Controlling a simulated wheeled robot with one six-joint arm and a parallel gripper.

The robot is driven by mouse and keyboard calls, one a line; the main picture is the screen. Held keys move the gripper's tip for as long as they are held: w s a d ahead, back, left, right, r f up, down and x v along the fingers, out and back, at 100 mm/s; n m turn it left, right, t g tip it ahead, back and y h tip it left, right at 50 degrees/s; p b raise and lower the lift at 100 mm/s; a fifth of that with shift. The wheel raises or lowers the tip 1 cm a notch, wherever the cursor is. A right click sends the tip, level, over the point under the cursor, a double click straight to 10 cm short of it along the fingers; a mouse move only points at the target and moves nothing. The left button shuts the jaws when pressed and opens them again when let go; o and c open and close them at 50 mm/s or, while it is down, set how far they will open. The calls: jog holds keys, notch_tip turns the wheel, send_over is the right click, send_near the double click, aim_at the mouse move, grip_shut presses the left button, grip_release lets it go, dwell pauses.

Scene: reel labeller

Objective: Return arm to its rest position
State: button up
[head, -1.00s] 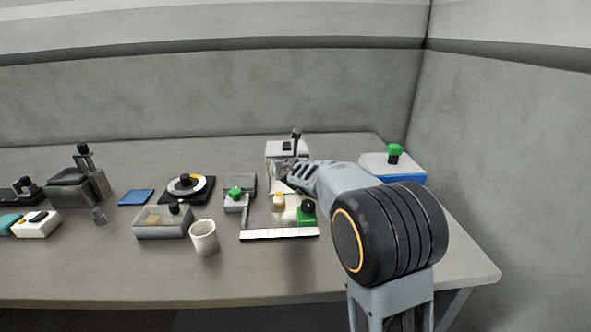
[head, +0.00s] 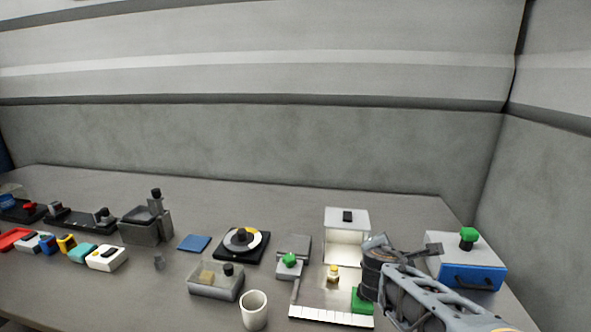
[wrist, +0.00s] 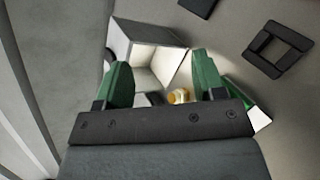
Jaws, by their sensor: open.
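My arm (head: 420,295) reaches in from the lower right in the head view. Its end is just right of the open-fronted white box (head: 346,222), above the table. The fingers are hard to make out there. In the wrist view my gripper (wrist: 160,64) has two green fingers spread wide apart, with nothing held between them. The white box (wrist: 155,62) shows beyond and between the fingers. A small yellow-topped item (wrist: 180,96) appears near the right finger, apart from it as far as I can tell.
A blue-and-white box (head: 470,276) with a green knob stands right of my arm. A white strip (head: 330,315), a white cup (head: 254,310) and a green block (head: 361,300) are near the front. Several devices fill the left. The table's back strip (head: 280,197) is clear.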

jog(key=s+a+m+g+y+p, duration=0.2)
jog(key=s+m+g+p, duration=0.2)
jog(key=s+m, duration=0.4)
jog(key=s+a+r+m+g+y+p, duration=0.1)
jog(key=s+a+m+g+y+p, duration=0.2)
jog(key=s+m, duration=0.5)
jog(key=m+g+p, duration=0.1)
jog(key=m, duration=0.3)
jog(key=shift+s+a+r+m+p, duration=0.25)
jog(key=shift+s+r+m+p, duration=0.05)
jog(key=shift+m+p, duration=0.1)
